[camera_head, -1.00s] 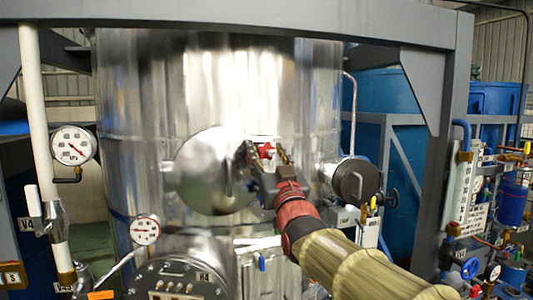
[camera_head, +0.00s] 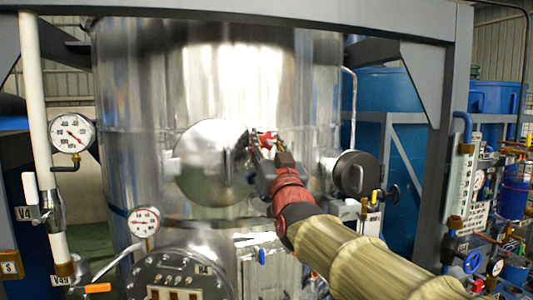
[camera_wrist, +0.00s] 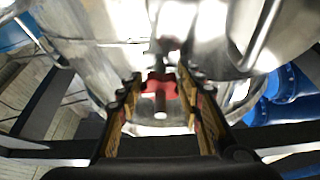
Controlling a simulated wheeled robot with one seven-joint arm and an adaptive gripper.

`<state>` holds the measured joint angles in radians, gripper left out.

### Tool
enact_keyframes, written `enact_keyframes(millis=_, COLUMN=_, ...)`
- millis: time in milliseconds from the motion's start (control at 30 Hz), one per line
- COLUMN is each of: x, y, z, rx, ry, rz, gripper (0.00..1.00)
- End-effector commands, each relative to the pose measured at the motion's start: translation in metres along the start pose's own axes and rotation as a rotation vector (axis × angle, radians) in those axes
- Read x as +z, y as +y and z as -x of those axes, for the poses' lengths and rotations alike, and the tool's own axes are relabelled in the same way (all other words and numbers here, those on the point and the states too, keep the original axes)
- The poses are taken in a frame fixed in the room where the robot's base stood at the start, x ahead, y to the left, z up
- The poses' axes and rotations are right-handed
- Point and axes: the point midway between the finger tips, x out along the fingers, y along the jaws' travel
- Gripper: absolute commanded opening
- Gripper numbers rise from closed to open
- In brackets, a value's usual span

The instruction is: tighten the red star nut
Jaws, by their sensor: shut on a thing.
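The red star nut (camera_head: 266,140) is at the right edge of the round steel hatch cover (camera_head: 208,165) on the big shiny tank. In the wrist view the nut (camera_wrist: 160,87) sits between the two fingers, with a grey stud end in its middle. My gripper (camera_head: 264,150) reaches the nut from the front right and is shut on it. In the wrist view my gripper (camera_wrist: 162,98) has one finger on each side of the nut. The fingers hide part of the nut in the head view, and the exact contact is hard to see.
A round dark-faced port (camera_head: 356,174) sticks out right of the hatch. Gauges stand at the left (camera_head: 72,133) and below the hatch (camera_head: 144,222). A grey steel frame (camera_head: 440,150) rises at the right, with blue tanks (camera_head: 385,150) behind it.

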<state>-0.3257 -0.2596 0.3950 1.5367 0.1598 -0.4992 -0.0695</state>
Motion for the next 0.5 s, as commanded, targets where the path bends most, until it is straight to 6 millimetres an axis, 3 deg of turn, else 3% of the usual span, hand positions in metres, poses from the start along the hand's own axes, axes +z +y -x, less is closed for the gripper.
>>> enact_keyframes(millis=500, x=-0.0005, y=-0.0003, z=-0.0002, rx=0.024, ry=-0.001, rz=-0.059, gripper=0.11)
